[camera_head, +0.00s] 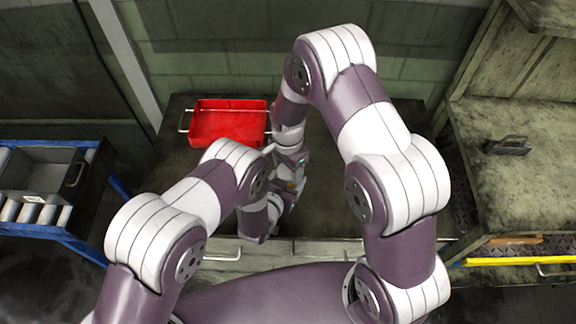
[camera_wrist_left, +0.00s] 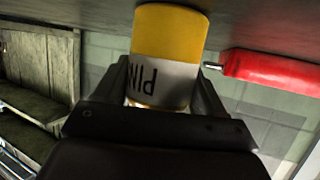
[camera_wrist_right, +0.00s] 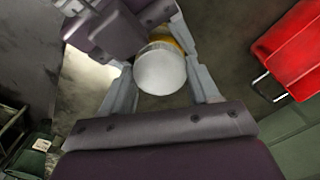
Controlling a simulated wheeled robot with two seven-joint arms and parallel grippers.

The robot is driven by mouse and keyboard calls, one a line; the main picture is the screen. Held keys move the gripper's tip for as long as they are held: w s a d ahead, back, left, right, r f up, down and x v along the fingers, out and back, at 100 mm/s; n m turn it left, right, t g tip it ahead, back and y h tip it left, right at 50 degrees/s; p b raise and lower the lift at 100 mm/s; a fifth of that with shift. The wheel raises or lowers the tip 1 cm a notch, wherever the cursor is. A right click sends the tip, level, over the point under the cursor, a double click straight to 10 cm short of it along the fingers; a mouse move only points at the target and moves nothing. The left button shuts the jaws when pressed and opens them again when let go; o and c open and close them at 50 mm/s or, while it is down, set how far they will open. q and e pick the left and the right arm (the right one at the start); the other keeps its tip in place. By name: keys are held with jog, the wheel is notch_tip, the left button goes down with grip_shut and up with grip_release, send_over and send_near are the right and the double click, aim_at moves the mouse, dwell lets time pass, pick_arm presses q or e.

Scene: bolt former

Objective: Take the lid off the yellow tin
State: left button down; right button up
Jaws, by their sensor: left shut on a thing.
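The yellow tin (camera_wrist_left: 168,40) has a white label band with dark lettering, upside down in the left wrist view. My left gripper (camera_wrist_left: 165,82) is shut on the tin, one finger on each side. In the right wrist view the tin's round white lid (camera_wrist_right: 160,71) faces the camera, with a yellow edge (camera_wrist_right: 165,42) behind it. My right gripper (camera_wrist_right: 160,62) is open, its fingertips on either side of the lid, very close to its rim; contact is unclear. In the head view my right gripper (camera_head: 289,165) points down, and the arms hide the tin.
A red tray (camera_head: 228,122) with metal handles stands on the dark table (camera_head: 180,165), left of the grippers. A blue-framed rack with a grey bin (camera_head: 42,172) is at the far left. A worn shelf unit (camera_head: 510,180) with a small dark object (camera_head: 508,146) is at the right.

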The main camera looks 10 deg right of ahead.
jog(key=n, duration=1)
jog(key=o, duration=1.2)
jog(key=shift+c, duration=0.2)
